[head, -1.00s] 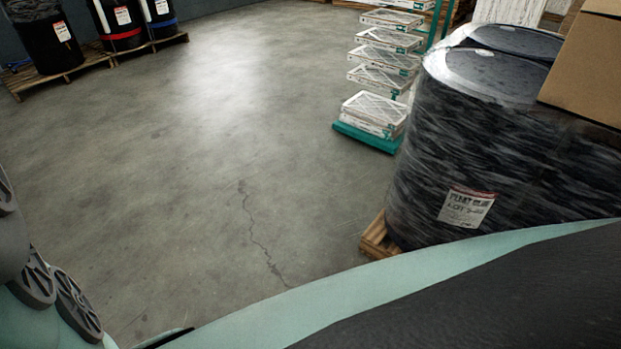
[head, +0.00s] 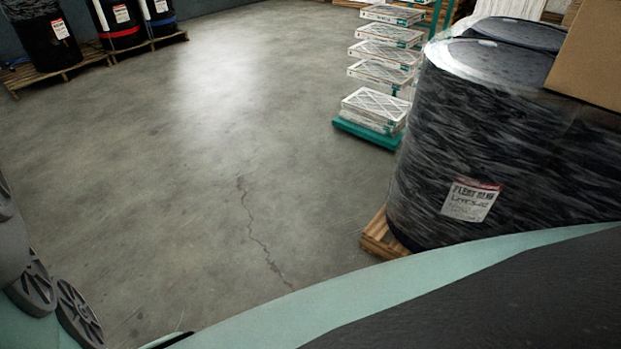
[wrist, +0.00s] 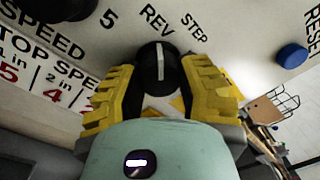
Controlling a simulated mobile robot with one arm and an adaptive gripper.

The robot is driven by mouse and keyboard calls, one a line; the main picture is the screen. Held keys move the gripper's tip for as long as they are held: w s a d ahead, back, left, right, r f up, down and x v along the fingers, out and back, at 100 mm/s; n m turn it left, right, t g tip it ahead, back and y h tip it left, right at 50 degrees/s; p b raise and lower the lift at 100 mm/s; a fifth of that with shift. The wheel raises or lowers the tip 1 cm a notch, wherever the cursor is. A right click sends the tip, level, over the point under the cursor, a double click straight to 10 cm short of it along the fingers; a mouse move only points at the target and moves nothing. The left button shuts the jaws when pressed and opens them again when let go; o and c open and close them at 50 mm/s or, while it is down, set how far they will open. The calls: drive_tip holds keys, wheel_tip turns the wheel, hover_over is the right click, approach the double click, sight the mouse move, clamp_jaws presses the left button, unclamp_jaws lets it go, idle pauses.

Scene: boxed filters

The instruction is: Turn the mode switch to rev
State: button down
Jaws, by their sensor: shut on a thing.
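The mode switch (wrist: 160,66) is a black round knob with a white pointer line, in the upper middle of the wrist view. Its pointer points up in the picture, at or very close to the printed word REV (wrist: 157,19). STEP (wrist: 193,27) is printed to the right of REV. My gripper (wrist: 160,80) has yellow-padded fingers, one on each side of the knob, and is shut on it. The lower part of the knob is partly hidden between the fingers. The head view shows neither the switch nor my gripper.
A blue button (wrist: 291,54) sits right of the switch near RESET. Another black knob (wrist: 68,8) is at upper left near SPEED. In the head view, wrapped drums (head: 500,150) stand on a pallet at right, near stacked filters (head: 372,108). The middle floor is clear.

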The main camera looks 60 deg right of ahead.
drive_tip(key=shift+f, duration=0.2)
drive_tip(key=c, duration=0.5)
unclamp_jaws()
drive_tip(key=shift+r, duration=0.15)
drive_tip(key=d, duration=0.4)
drive_tip(key=s+d, duration=0.1)
drive_tip(key=d, duration=0.7)
drive_tip(key=shift+s+f, duration=0.15)
drive_tip(key=shift+f, duration=0.1)
